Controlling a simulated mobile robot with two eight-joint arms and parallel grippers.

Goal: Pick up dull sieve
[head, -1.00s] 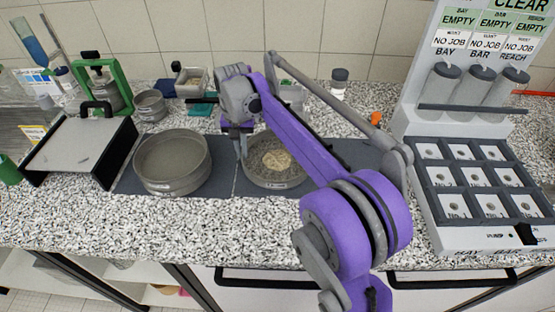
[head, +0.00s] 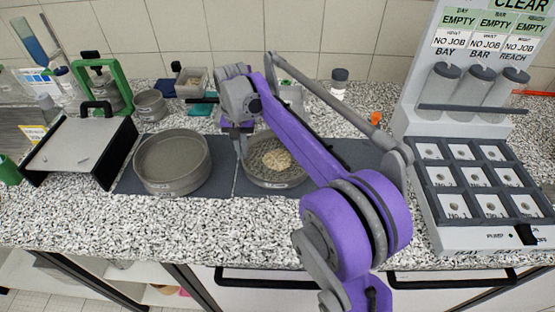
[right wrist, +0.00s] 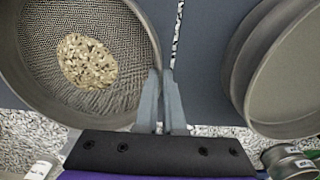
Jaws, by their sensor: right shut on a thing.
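A round grey sieve with pale grain on its mesh (head: 270,180) sits on a dark mat in the middle of the bench, partly hidden by my right arm. My right gripper (head: 242,150) is at its left rim. In the right wrist view the fingers (right wrist: 163,98) are closed on the wall of this grain-holding sieve (right wrist: 30,75). A second round sieve (head: 172,187), with an empty-looking dull grey inside, stands to the left. It also shows at the right of the right wrist view (right wrist: 290,100). I cannot tell which sieve is the dull one. My left gripper is not in view.
A black-sided tray (head: 75,147) stands at the left, with a green-framed device (head: 88,73) behind it. A small sieve (head: 150,105) stands at the back. A grey rack with several cells (head: 480,235) takes up the right. The front bench strip is clear.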

